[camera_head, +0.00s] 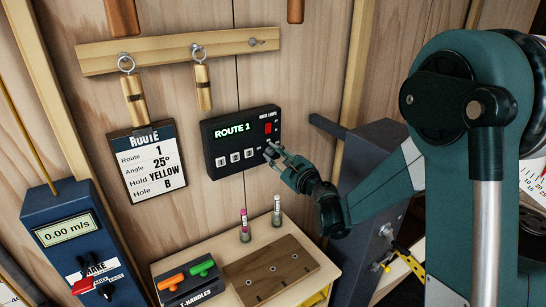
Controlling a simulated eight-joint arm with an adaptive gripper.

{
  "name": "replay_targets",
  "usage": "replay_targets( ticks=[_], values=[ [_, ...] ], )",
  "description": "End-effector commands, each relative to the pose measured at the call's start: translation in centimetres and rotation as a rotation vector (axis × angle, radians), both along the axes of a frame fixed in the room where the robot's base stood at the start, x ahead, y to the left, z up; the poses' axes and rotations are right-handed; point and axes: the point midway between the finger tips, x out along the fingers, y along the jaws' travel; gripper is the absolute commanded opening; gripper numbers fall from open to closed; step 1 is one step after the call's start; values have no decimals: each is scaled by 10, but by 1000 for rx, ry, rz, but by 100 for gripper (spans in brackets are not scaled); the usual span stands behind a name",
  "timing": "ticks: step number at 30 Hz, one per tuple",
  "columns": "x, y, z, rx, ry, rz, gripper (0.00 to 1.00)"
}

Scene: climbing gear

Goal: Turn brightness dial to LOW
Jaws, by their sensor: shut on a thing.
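A black control box (213,152) is fixed to the wooden wall, with a lit green "ROUTE 1" display (232,130), several pale buttons (235,157) below it and a red switch (268,127) at its upper right. My gripper (271,154) reaches in from the right, its fingertips at the lower right corner of the box's face. It is shut on what appears to be the brightness dial there. The fingers cover the dial, so its pointer and LOW mark cannot be read.
A route card (150,168) hangs left of the box. Below are a wooden block (268,270), two small upright tubes and a T-handles holder (188,283). A blue brake unit (75,225) stands at left and a dark grey cabinet (375,150) at right, near my arm.

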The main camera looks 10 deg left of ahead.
Motion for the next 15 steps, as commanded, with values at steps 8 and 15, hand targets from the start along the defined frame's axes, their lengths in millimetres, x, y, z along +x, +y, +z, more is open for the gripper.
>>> replay_targets(
  ticks=[8,15],
  values=[
    [-1,0,-4,-143,-143,0,9],
    [-1,1,-5,-302,-302,0,9]
  ],
)
